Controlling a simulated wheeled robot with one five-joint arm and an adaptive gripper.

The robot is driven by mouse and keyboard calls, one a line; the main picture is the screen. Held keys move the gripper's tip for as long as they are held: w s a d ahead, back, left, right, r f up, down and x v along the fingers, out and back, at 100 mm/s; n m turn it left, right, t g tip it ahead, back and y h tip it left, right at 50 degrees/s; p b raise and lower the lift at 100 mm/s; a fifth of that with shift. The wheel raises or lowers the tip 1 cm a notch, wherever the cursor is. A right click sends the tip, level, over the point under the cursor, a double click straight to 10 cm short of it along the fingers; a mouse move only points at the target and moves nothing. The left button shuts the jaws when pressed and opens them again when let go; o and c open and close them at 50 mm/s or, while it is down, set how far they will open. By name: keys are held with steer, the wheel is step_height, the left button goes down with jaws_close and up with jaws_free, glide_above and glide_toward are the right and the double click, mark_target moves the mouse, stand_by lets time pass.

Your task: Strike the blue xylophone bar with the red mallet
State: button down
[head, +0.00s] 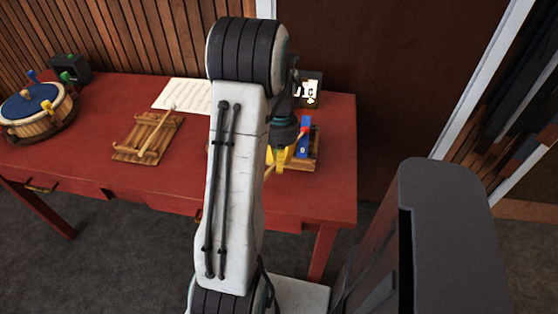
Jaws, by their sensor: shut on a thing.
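A small wooden xylophone (314,161) stands at the right end of the red table, partly hidden by my arm. Its blue bar (302,150) stands out at the right side. A yellow part (279,160) shows left of it, under my gripper. My gripper (284,148) points down over the xylophone's left part, and my arm hides much of it. It is shut on the red mallet (304,131), whose small red head is close to the blue bar in the picture. I cannot tell whether the head touches the bar.
The red table (90,153) also bears a drum (37,108), a dark box (70,68), a wooden stand with a light stick (146,138), a white sheet (184,95) and a dark framed sign (312,88). A wall stands close behind. Table right of the xylophone is clear.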

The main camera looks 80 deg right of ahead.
steer(key=shift+r+p, duration=2.45)
steer(key=shift+r, duration=0.7)
